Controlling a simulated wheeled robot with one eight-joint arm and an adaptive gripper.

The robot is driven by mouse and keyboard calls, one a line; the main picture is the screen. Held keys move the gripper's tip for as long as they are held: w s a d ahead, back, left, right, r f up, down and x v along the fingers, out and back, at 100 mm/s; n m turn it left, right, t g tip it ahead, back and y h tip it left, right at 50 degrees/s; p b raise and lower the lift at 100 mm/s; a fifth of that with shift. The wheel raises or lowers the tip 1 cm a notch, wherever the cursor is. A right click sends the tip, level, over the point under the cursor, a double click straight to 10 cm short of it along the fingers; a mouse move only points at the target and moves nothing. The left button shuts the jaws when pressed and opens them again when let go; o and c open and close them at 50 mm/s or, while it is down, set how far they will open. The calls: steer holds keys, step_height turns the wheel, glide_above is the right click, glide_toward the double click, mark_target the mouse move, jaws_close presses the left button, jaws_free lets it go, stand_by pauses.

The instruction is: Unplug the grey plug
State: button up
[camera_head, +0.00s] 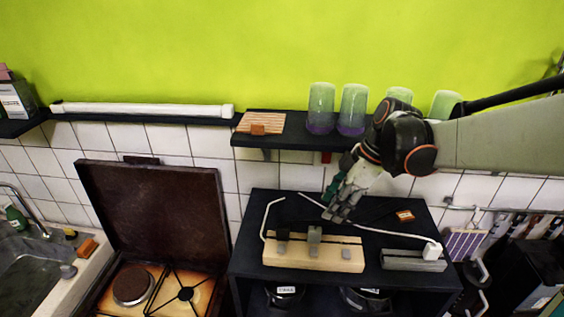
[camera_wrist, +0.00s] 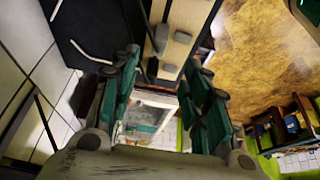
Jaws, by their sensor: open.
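The grey plug (camera_head: 315,234) stands upright in the middle of a pale wooden socket strip (camera_head: 340,258) on the dark shelf top. A black plug (camera_head: 283,241) sits to its left on the same strip. My gripper (camera_head: 341,213) points down above the shelf, behind and slightly right of the grey plug and apart from it. In the wrist view my gripper's green fingers (camera_wrist: 165,60) are spread with nothing between them. The wooden strip also shows there (camera_wrist: 178,48), beyond the fingertips. I cannot tell for sure which plug is which in that view.
A grey strip (camera_head: 400,262) with a white plug (camera_head: 432,250) lies at the right, joined to a white cable (camera_head: 385,233). Green-tinted glasses (camera_head: 353,110) stand on the wall shelf close behind my arm. An open brown cooker (camera_head: 155,225) is at the left.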

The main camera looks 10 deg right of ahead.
mark_target(316, 229)
steer(key=b+x, duration=0.6)
steer(key=x, duration=0.5)
steer(key=shift+w+f, duration=0.1)
steer(key=shift+f, duration=0.05)
steer(key=shift+c, duration=0.4)
jaws_close()
